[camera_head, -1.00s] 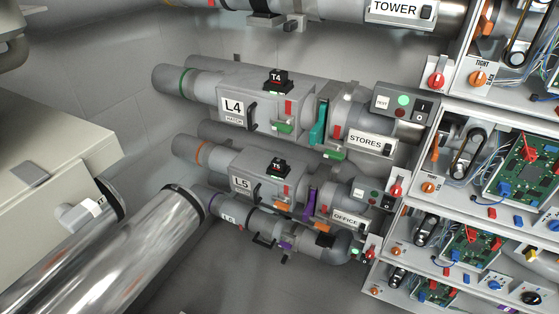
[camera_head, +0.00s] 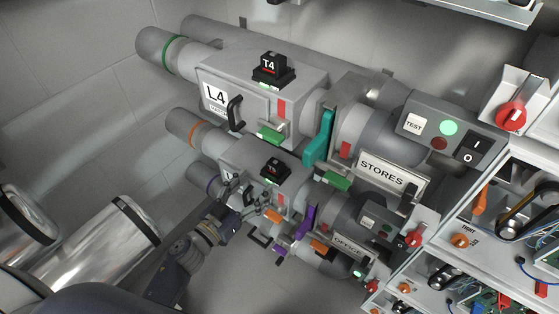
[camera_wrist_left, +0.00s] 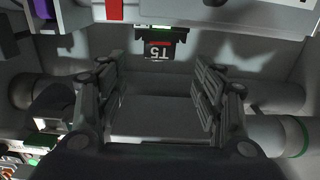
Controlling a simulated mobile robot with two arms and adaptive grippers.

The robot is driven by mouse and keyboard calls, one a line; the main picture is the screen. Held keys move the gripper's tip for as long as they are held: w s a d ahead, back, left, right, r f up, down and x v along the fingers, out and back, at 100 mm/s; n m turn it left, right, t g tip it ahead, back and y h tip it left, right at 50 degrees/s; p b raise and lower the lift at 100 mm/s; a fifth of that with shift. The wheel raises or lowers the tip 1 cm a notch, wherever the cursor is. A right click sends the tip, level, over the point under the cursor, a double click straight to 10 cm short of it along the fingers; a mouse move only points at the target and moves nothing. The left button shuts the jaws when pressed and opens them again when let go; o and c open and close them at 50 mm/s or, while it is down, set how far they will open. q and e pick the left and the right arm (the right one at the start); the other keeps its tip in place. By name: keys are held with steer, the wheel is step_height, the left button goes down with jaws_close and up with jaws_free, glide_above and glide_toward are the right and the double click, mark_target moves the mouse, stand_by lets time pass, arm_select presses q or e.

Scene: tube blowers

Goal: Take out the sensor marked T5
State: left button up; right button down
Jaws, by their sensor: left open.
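The sensor marked T5 (camera_head: 271,168) is a small black block with a white label, seated on top of the grey L5 housing (camera_head: 255,158). In the left wrist view, the T5 sensor (camera_wrist_left: 160,49) appears upside down, ahead of the fingers and roughly midway across their gap. My left gripper (camera_head: 236,188) is beside the L5 housing, left of the sensor, and partly covers the L5 label. Its two fingers (camera_wrist_left: 152,98) are spread apart with nothing held between them. My right gripper is not in view.
The similar T4 sensor (camera_head: 269,67) sits on the L4 housing (camera_head: 310,80) above and behind. A STORES switch box (camera_head: 450,130) and open electronics shelves (camera_head: 500,215) stand at the right.

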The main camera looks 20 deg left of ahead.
mark_target(272, 167)
arm_select(q)
steer(key=x, duration=0.3)
steer(key=shift+w+d+r, duration=0.1)
steer(key=shift+w+d, duration=0.05)
steer(key=shift+w, duration=0.25)
steer(key=shift+w+d, duration=0.1)
steer(key=shift+w, duration=0.2)
steer(key=shift+w+d, duration=0.2)
steer(key=shift+w, duration=0.35)
steer(key=x, duration=0.3)
steer(key=shift+w+d+r, duration=0.15)
steer(key=shift+w, duration=0.15)
steer(key=shift+w+d, duration=0.1)
steer(key=shift+w, duration=0.3)
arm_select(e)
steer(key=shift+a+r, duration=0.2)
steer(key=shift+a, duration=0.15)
arm_select(q)
steer(key=c, duration=1.2)
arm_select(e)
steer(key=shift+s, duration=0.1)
